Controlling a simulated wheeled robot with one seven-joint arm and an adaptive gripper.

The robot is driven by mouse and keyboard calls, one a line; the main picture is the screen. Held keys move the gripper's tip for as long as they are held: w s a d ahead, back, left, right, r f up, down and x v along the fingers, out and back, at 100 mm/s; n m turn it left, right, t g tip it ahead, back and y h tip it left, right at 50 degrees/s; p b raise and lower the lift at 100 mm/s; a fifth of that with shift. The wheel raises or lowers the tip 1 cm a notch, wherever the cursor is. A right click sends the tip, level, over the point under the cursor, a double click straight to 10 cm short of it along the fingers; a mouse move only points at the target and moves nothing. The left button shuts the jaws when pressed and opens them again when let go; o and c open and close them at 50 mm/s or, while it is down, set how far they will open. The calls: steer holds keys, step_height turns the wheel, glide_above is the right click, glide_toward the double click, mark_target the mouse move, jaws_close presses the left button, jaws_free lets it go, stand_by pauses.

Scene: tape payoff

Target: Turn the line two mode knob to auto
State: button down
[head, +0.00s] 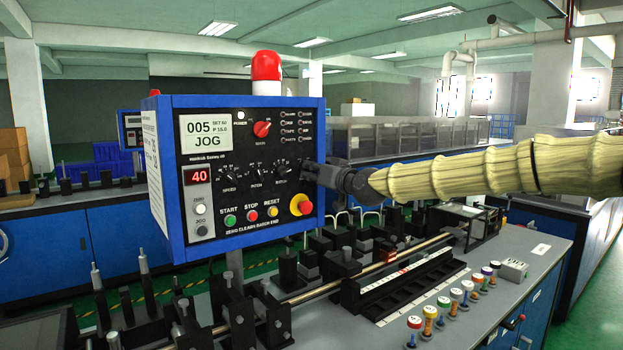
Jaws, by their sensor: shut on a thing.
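The blue-framed control panel (250,112) stands upright at centre left in the head view. Its screen (206,132) reads "005" and "JOG". My gripper (308,168) comes in from the right and is shut at the panel face's right edge, just right of the batch dial (282,171). Its fingers cover the spot where the mode knob sits, so the knob and its pointer are hidden. The line number cannot be read on the panel.
A red main switch (262,129), speed dial (230,173) and pitch dial (257,172) are on the panel. Below are start (230,220), stop (251,216) and reset (272,211) buttons and a red emergency stop (301,205). A bench (490,285) with a rod and fixtures lies below.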

steer(key=n+b, duration=0.2)
steer(key=n, duration=0.2)
steer(key=shift+f+n, duration=0.1)
steer(key=shift+n, duration=0.2)
steer(key=shift+w+d+n+b, duration=0.1)
steer(key=shift+n+b, duration=0.7)
steer(key=shift+n, duration=1.4)
steer(key=c, duration=1.5)
jaws_free()
steer(key=v, duration=1.2)
